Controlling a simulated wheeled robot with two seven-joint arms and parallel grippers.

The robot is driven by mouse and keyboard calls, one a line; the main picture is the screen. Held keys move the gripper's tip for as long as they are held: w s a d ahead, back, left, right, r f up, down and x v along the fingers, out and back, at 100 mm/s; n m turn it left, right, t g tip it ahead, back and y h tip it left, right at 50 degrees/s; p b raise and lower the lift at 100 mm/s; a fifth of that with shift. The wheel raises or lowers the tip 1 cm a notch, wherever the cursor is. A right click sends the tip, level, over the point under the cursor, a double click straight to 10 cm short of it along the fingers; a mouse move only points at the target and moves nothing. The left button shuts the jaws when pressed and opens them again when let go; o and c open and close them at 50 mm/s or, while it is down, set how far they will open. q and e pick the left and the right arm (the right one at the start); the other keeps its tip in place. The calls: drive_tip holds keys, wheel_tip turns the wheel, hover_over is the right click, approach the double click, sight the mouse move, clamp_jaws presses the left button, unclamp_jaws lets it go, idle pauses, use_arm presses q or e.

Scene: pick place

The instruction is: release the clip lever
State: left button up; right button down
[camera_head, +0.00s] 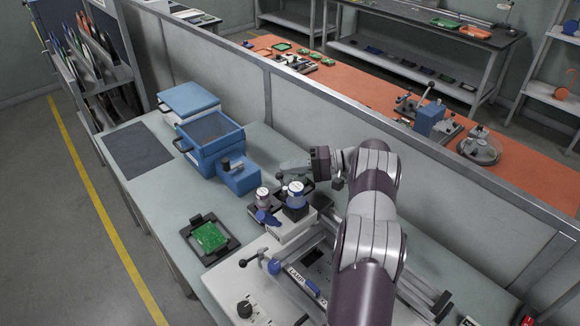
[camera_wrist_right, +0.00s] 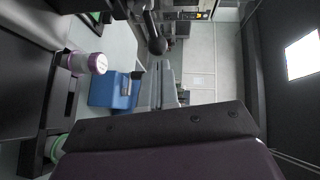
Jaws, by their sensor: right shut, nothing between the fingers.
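My right gripper (camera_head: 294,169) is shut and empty. In the head view it hangs over the back of the bench, just behind two small capped vials. Which part is the clip lever is not certain. A blue-handled lever (camera_head: 304,281) lies on the light panel labelled as clamps. A rod with a blue knob (camera_head: 274,267) stands beside it. A blue tab (camera_head: 267,217) juts from the vial holder (camera_head: 291,227). The gripper is apart from all three in the head view. A black ball-ended lever (camera_wrist_right: 156,44) shows in the wrist view. My left gripper is out of view.
Blue bins (camera_head: 210,148) and a smaller blue block (camera_head: 238,175) stand left of the gripper. A green circuit board (camera_head: 209,236) lies in a black frame. A grey partition (camera_head: 330,110) runs behind the bench. The bench's left side has clear room.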

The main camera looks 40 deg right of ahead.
drive_tip(key=shift+w+a+r, duration=0.1)
drive_tip(key=shift+w+a, duration=0.3)
drive_tip(key=shift+a, duration=0.25)
idle(1.1)
drive_tip(key=b+v, duration=0.3)
drive_tip(key=v, duration=0.9)
drive_tip(key=shift+s+d+b, duration=0.25)
drive_tip(key=shift+d+b, duration=0.05)
drive_tip(key=shift+b, duration=0.05)
